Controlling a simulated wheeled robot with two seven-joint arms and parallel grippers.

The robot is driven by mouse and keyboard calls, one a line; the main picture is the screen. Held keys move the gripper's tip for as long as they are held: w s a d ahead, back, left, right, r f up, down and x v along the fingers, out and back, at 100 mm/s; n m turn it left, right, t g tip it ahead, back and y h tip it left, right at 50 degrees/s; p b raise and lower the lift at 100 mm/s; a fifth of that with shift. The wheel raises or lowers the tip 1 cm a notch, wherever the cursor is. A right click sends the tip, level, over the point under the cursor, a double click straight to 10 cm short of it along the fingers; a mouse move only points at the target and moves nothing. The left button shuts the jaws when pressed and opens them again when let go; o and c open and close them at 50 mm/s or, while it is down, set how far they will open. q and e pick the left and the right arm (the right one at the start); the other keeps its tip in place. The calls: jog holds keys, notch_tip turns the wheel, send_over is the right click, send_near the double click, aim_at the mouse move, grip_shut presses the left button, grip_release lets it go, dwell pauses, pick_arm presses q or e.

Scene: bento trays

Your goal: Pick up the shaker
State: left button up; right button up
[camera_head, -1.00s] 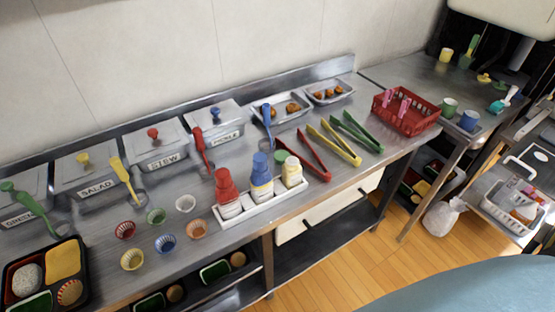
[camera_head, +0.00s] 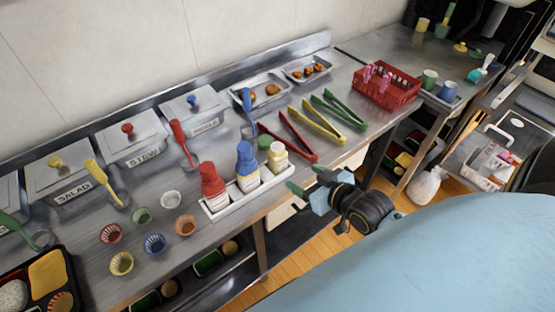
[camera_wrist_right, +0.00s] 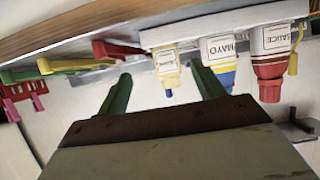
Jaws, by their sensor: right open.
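The pale yellow shaker (camera_head: 277,157) stands upright with a label at the right end of a white condiment tray (camera_head: 220,211). It also shows upside down in the right wrist view (camera_wrist_right: 166,66). My right gripper (camera_head: 305,180) is open and empty, just in front of and to the right of the shaker. In the right wrist view its green fingers (camera_wrist_right: 161,72) point toward the shaker, one to each side in the picture; I see no contact. My left gripper is not in view.
A mayo bottle (camera_head: 246,167) with a blue top and a red sauce bottle (camera_head: 212,188) stand beside the shaker in the tray. A green round thing (camera_head: 265,142) is close behind. Red tongs (camera_head: 297,139) lie to the right, and small cups (camera_head: 185,225) to the left.

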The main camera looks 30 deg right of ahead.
aim_at(284, 161)
jog(key=shift+t, duration=0.3)
jog(key=w, duration=0.4)
jog(key=w+a+b, duration=0.1)
jog(key=w, duration=0.2)
jog(key=shift+w+f, duration=0.1)
jog(key=shift+f, duration=0.1)
jog(key=shift+b+x, duration=0.45)
jog(key=shift+x, duration=2.5)
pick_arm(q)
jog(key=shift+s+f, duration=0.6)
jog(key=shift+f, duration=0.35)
pick_arm(e)
jog(key=shift+a, duration=0.15)
jog(key=c, duration=1.1)
